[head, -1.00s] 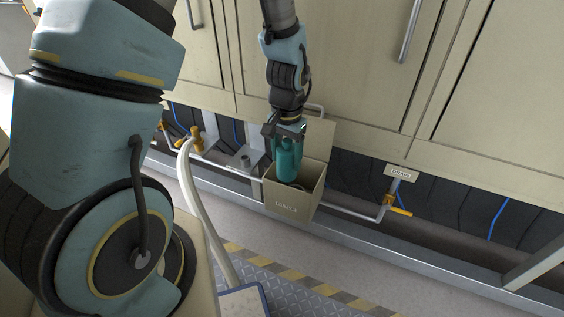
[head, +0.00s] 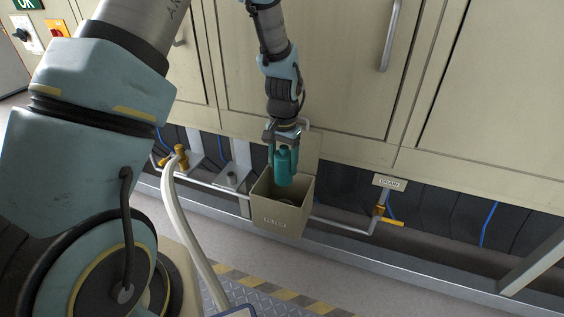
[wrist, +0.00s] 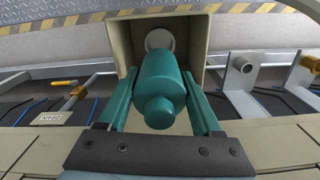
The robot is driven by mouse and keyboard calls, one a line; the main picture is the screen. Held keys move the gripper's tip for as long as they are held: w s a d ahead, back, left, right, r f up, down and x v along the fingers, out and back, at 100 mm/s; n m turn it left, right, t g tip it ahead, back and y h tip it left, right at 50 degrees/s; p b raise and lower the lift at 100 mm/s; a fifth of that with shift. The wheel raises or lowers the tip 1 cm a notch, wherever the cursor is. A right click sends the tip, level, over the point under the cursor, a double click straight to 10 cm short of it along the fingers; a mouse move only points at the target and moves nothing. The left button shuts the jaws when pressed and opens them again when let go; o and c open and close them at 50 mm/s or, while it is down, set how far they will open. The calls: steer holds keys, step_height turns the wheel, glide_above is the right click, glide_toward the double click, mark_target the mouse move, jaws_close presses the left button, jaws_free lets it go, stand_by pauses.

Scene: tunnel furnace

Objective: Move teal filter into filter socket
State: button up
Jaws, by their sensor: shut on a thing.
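The teal filter (head: 284,167) is a bottle-shaped cylinder held upright in my gripper (head: 284,150). In the wrist view the filter (wrist: 158,82) sits between the two teal fingers, shut on its sides. A beige box (head: 277,222) with a label on its front stands open below. The filter's lower end is at or just above the mouth of the box. In the wrist view a round light-grey socket (wrist: 160,39) shows inside the box, beyond the filter and partly hidden by it.
A pipe with a yellow-handled valve (head: 383,216) is right of the box, under a label plate (head: 390,182). Another yellow valve (head: 178,155) with a pale hose (head: 182,215) is at the left. Beige cabinet doors (head: 310,70) rise behind my arm.

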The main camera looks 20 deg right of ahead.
step_height(320, 180, down, 11)
steer(key=b, duration=0.6)
stand_by(0.3)
steer(key=shift+s, duration=0.1)
stand_by(0.6)
steer(key=shift+f, duration=0.15)
steer(key=shift+f, duration=0.5)
stand_by(0.3)
steer(key=shift+f+b, duration=0.35)
steer(key=shift+f, duration=0.25)
steer(key=shift+f, duration=0.15)
steer(key=shift+f, duration=0.45)
